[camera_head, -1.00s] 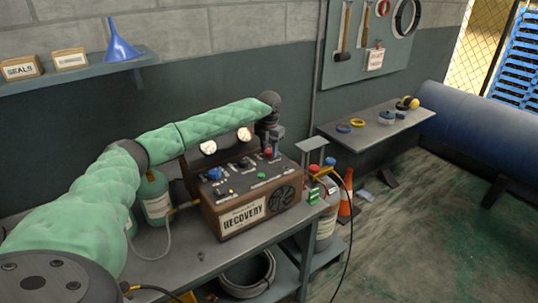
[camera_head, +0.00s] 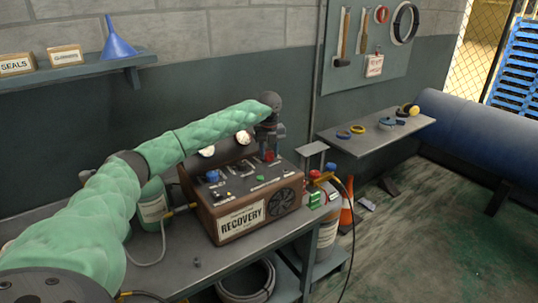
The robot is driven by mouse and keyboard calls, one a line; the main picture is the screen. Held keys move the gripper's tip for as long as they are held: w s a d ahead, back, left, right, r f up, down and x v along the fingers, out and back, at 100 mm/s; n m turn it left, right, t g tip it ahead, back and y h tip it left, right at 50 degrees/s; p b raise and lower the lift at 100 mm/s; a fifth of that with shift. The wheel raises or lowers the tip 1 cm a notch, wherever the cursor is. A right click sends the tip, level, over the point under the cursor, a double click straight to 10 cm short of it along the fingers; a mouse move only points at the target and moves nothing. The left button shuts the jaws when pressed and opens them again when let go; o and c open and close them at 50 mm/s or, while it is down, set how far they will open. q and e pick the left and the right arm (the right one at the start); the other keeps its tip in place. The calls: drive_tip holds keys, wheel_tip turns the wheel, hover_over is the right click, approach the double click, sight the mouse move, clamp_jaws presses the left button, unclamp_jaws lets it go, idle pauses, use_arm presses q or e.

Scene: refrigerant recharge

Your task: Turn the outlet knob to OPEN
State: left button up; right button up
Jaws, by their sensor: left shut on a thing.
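The brown recovery machine (camera_head: 243,205) stands on the workbench, with its control panel on top and a RECOVERY label in front. A blue knob (camera_head: 212,176) is at the panel's left, and a red knob (camera_head: 269,156) is at its back right. My left arm reaches over from the left, and my left gripper (camera_head: 268,149) points down at the red knob and is shut on it. The fingertips are small, and the OPEN marking is too small to read. My right gripper is not in view.
Two gauges stand behind the panel, partly behind my left arm. A green cylinder (camera_head: 153,206) with a hose is left of the machine. A grey tank (camera_head: 326,234) with red and blue valves and an orange cone (camera_head: 346,217) stand to the right. A side table (camera_head: 375,138) holds rings.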

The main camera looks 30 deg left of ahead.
sight(269, 153)
use_arm(q)
drive_tip(key=shift+r+n, duration=0.1)
drive_tip(key=shift+n, duration=0.7)
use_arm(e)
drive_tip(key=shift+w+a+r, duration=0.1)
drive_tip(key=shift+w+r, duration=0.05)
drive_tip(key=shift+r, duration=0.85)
use_arm(q)
drive_tip(key=o, duration=1)
drive_tip(key=shift+b, duration=0.3)
drive_tip(key=shift+w+r, duration=0.1)
drive_tip(key=shift+r, duration=0.2)
wheel_tip(269, 153, up, 7)
drive_tip(key=shift+r+b, duration=0.1)
drive_tip(key=shift+b, duration=1)
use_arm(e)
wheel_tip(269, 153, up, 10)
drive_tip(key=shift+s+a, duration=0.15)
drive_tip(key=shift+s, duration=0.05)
